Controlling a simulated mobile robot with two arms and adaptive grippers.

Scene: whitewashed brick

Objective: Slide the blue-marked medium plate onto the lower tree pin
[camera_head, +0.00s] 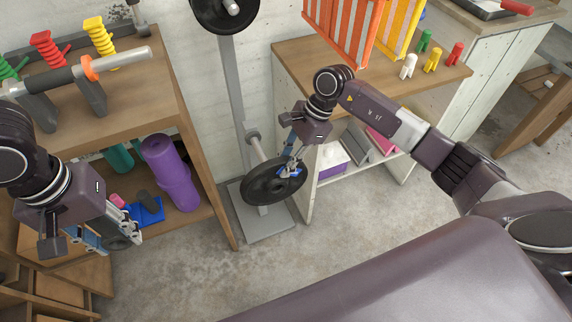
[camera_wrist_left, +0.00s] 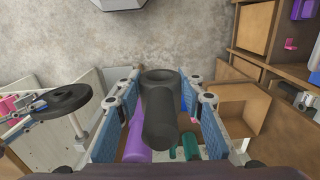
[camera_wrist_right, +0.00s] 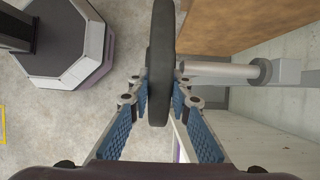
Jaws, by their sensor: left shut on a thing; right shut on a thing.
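The black medium plate (camera_head: 258,190) is in my right gripper (camera_head: 290,170), which is shut on its rim; a blue patch shows near the fingers. The grey tree (camera_head: 232,80) stands against the wall. Its lower pin (camera_head: 256,147) points at the plate from behind, its end hidden by the plate. In the right wrist view the plate (camera_wrist_right: 160,65) is edge-on between the fingers, and the pin (camera_wrist_right: 220,72) reaches its side; whether it enters the hole I cannot tell. My left gripper (camera_head: 118,238) is shut on a dark grey rounded object (camera_wrist_left: 160,110).
Another black plate (camera_head: 225,12) hangs on the tree's upper pin. A wooden shelf (camera_head: 195,150) with a purple roll (camera_head: 168,172) stands left of the tree. A cabinet (camera_head: 300,75) with small coloured pegs stands close on the right. The floor in front is clear.

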